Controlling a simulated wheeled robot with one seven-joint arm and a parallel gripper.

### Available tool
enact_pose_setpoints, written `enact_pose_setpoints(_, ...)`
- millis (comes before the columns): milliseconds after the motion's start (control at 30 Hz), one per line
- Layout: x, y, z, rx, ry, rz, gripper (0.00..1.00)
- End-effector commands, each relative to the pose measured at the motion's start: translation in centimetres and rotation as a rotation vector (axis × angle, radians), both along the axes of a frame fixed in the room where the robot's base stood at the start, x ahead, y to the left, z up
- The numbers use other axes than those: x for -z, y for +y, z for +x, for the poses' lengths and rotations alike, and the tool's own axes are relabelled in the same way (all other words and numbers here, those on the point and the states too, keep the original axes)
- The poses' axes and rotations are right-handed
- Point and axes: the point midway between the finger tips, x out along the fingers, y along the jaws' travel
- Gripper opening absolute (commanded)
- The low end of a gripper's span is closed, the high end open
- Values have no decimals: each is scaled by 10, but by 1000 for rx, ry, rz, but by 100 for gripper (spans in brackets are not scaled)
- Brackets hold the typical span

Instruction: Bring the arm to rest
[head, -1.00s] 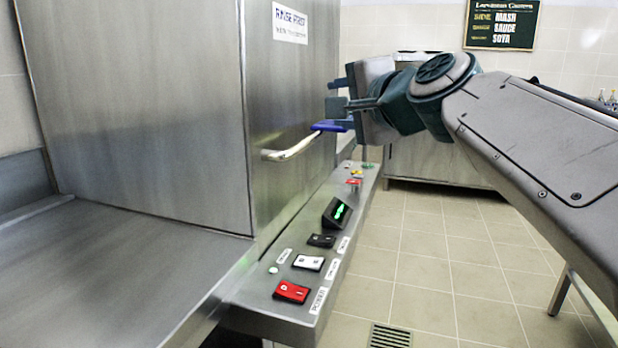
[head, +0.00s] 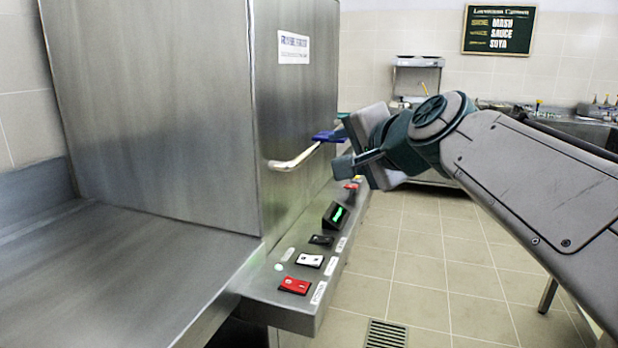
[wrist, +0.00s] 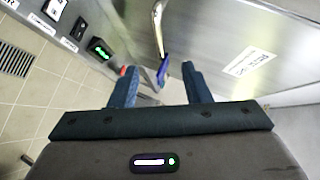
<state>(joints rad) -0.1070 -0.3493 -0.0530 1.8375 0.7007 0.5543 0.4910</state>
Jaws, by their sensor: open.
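My gripper (head: 342,148) is open and empty in the head view, at the right side of the steel dishwasher hood (head: 150,110). It is beside the blue-ended tip of the hood's handle (head: 296,161). In the wrist view the two blue fingers of my gripper (wrist: 158,88) stand apart. The handle (wrist: 157,30) shows beyond them, its blue grip (wrist: 162,72) lying in line with the space between the fingers. I cannot tell whether a finger touches the grip.
A control ledge with a red switch (head: 295,285), a white switch (head: 310,260) and a green-lit display (head: 337,214) runs below the handle. A steel counter (head: 110,275) is at the left. A sink (head: 575,130) stands at the back right.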

Motion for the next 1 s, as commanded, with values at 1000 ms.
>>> enact_pose_setpoints(1000, 83, -81, -180, -528, 601, -968, 43)
